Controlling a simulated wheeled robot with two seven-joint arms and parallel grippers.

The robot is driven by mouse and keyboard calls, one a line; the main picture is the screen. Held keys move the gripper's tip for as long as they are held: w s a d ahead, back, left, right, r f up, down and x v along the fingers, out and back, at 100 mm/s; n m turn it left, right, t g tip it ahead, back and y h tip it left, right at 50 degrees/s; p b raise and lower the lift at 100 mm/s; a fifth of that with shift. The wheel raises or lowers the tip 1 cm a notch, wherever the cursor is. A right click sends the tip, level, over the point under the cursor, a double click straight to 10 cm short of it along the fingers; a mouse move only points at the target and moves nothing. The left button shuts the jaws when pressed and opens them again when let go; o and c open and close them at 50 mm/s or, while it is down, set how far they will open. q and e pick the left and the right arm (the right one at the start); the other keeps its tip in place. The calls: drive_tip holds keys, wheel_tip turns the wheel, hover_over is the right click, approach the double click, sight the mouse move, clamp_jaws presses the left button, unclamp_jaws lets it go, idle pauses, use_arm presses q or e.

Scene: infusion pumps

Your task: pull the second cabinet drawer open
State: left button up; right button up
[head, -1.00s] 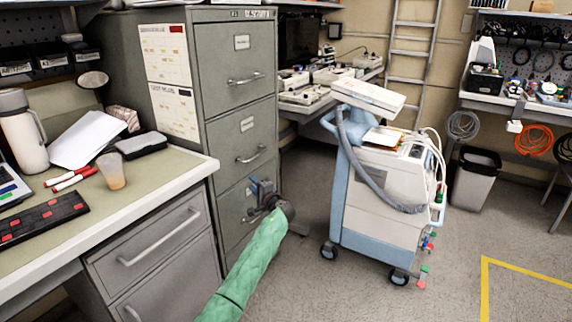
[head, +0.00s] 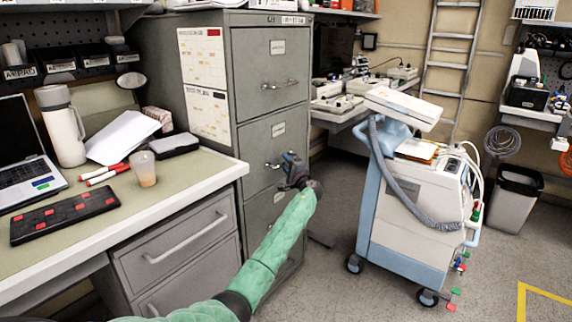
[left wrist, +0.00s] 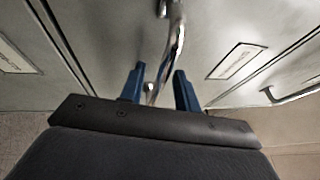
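The grey filing cabinet (head: 181,119) stands behind the desk in the head view. Its second drawer (head: 262,142) is closed, with a metal bar handle (head: 272,166) partly hidden by my left gripper (head: 290,160). In the left wrist view the handle (left wrist: 176,35) runs down between the two blue fingers of the left gripper (left wrist: 158,80). There is a gap on both sides of the bar, so the gripper is open around it. My right gripper is not in view.
A desk (head: 205,168) with laptop, cup and markers stands left of the cabinet. A blue-white medical cart (head: 420,215) stands to the right. Bare floor (head: 320,280) lies between cabinet and cart.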

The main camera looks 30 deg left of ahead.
use_arm(q)
drive_tip(key=shift+a, duration=0.15)
drive_tip(key=shift+c, duration=0.4)
clamp_jaws()
